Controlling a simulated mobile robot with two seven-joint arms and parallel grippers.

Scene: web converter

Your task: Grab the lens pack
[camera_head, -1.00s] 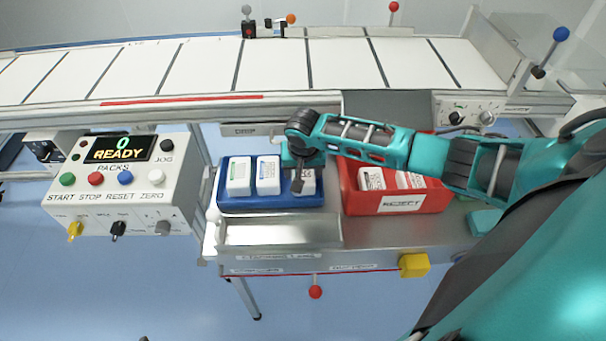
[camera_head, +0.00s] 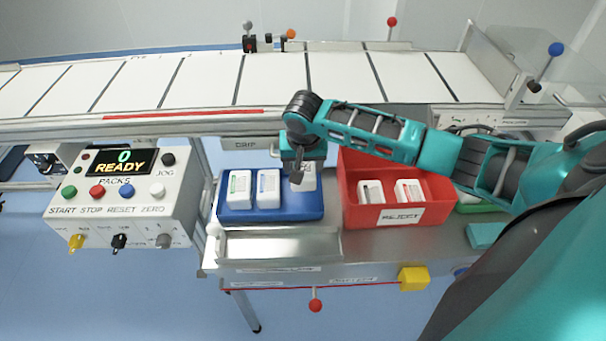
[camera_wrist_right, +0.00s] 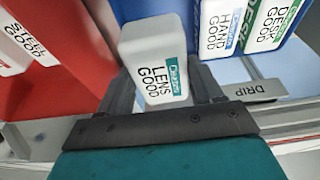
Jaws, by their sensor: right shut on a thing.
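The lens pack (camera_wrist_right: 156,65) is a white box with rounded edges, a teal label and the words "LENS GOOD". In the right wrist view it sits between the two dark fingers of my right gripper (camera_wrist_right: 165,95), which is shut on it. In the head view my right gripper (camera_head: 297,176) is over the right part of the blue tray (camera_head: 270,214). The lens pack (camera_head: 309,181) shows partly behind it, apparently raised above the tray floor. My left gripper is not in view.
Two more white packs, hand (camera_wrist_right: 221,28) and desk (camera_wrist_right: 268,22), stand in the blue tray. A red reject bin (camera_head: 355,208) with white packs is close on the right. A control box (camera_head: 125,205) stands left. The conveyor (camera_head: 210,85) runs behind.

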